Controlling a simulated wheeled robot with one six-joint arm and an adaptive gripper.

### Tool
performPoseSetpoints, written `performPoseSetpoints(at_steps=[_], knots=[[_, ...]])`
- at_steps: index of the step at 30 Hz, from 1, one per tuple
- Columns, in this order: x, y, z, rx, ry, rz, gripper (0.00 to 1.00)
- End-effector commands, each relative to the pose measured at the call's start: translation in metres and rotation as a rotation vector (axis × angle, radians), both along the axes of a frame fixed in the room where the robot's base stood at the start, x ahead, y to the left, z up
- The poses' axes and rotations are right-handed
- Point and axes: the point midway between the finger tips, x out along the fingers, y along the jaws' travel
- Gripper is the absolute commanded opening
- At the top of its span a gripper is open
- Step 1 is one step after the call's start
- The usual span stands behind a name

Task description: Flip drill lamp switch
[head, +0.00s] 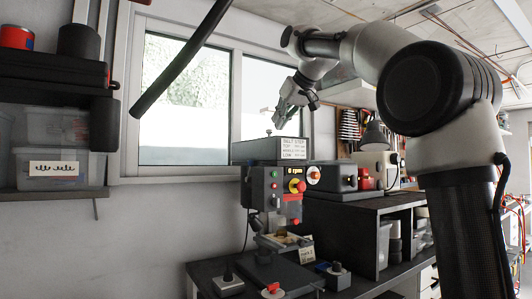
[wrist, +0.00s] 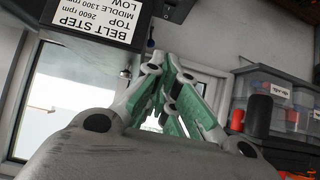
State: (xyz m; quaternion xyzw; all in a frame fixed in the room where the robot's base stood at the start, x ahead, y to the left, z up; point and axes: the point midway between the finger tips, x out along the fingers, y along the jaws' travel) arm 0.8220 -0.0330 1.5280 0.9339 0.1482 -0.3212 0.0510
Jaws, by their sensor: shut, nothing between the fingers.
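The drill press (head: 262,151) stands on the bench in the middle of the head view. Its dark front panel (head: 272,208) carries small coloured buttons, a red-and-yellow knob (head: 297,186) and a display reading 0 rpm. I cannot tell for sure which small control is the lamp switch. My gripper (head: 281,122) is shut and empty, above the drill's top and apart from it, pointing down. In the wrist view my gripper (wrist: 168,104) has its fingers together. The belt-step label (wrist: 97,17) shows at the upper left there.
A window (head: 188,95) is behind the drill. A dark shelf unit (head: 349,205) stands to its right, and a shelf with clear bins (head: 58,150) hangs at the left. Small switch boxes (head: 228,281) lie on the bench front.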

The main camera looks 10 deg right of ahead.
Motion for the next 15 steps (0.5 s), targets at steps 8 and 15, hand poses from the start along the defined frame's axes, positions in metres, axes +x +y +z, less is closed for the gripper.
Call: performPoseSetpoints(at_steps=[8, 15], knots=[[0.021, 0.007, -0.019, -0.001, 0.005, 0.001, 0.0], [0.06, 0.02, -0.051, -0.001, 0.004, 0.0, 0.0]])
